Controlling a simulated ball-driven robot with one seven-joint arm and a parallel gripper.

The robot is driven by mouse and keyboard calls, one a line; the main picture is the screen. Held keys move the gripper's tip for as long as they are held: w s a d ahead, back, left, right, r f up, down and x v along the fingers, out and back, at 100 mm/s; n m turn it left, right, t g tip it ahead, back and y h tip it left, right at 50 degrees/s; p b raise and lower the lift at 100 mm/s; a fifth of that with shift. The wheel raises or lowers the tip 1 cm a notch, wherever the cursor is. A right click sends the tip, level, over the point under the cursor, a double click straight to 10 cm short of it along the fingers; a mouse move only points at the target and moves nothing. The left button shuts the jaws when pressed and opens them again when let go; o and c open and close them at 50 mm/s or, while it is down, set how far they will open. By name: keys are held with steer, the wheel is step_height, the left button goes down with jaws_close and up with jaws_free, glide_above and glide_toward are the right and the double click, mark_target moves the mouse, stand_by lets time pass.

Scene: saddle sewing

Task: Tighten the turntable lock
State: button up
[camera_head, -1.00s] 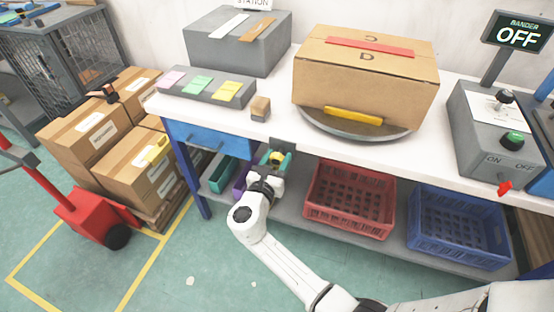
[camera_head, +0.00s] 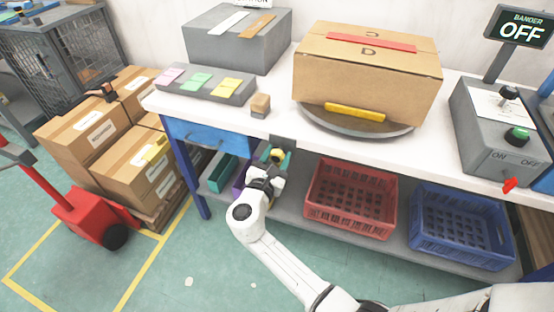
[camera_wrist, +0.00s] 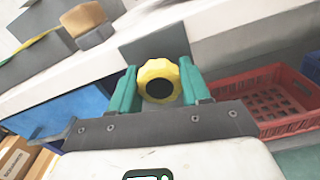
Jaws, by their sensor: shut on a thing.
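The turntable lock is a yellow scalloped knob (camera_wrist: 158,82) with a dark centre, on a grey plate (camera_wrist: 155,42) at the bench's front edge. The knob also shows small in the head view (camera_head: 277,154). My gripper (camera_wrist: 160,88) has its green fingers on either side of the knob and is shut on it. In the head view my gripper (camera_head: 274,158) reaches up to the bench front from below. The turntable (camera_head: 355,124) is a grey disc on the bench top, with a cardboard box (camera_head: 365,75) on it. A yellow strip lies along the box's lower front.
A blue drawer (camera_head: 212,136) is left of the knob. Red (camera_head: 350,200) and blue (camera_head: 462,228) crates stand on the lower shelf to the right. A small brown block (camera_head: 260,104) sits on the bench above. Stacked boxes (camera_head: 110,130) and a red pallet jack (camera_head: 92,215) are at left.

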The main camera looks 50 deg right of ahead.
steer(key=m+b, duration=0.1)
steer(key=m, duration=0.1)
steer(key=m+b, duration=0.2)
steer(key=shift+f+m, duration=0.3)
steer(key=shift+f, duration=0.05)
steer(key=m+b, duration=0.4)
steer(key=shift+m, duration=0.3)
steer(key=m+b, duration=0.4)
steer(key=shift+w+a+m, duration=0.1)
steer(key=shift+m, duration=0.2)
steer(key=m+b, duration=0.2)
steer(key=shift+r+m+b, duration=0.1)
steer(key=shift+m+b, duration=0.2)
steer(key=shift+m, duration=0.1)
steer(key=shift+r+m+b, duration=0.15)
steer(key=shift+m+b, duration=0.45)
steer(key=shift+m, duration=0.1)
steer(key=shift+r, duration=0.1)
steer(key=o, duration=1)
steer(key=shift+o, duration=0.2)
